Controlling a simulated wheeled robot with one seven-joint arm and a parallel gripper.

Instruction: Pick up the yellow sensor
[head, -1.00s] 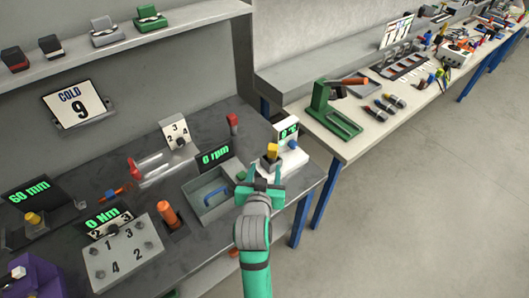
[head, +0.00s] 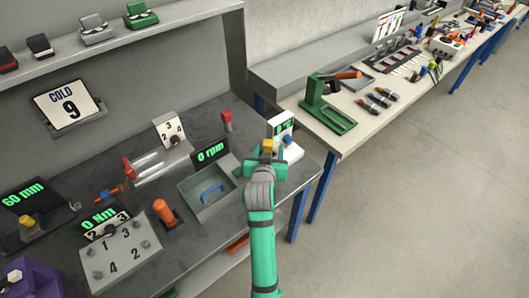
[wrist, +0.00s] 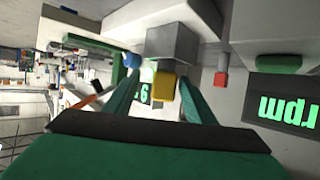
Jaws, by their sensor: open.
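The yellow sensor (head: 267,146) shows at the right end of the dark bench, just beyond my gripper (head: 266,163). It sits in front of a white unit (head: 289,150) with a green display and a blue knob. In the wrist view the yellow sensor (wrist: 164,87) is seen between my two green fingers (wrist: 160,97), with a grey block (wrist: 172,44) adjoining it. The fingers are spread apart. I cannot tell whether either finger touches the sensor. My gripper hides its lower part in the head view.
A grey tray (head: 190,205) with a blue handle and a 0 rpm display (head: 211,152) stand left of my gripper. A red-topped post (head: 227,121) is behind. Another yellow piece (head: 27,222) sits at far left. A green press (head: 326,108) stands on the white bench.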

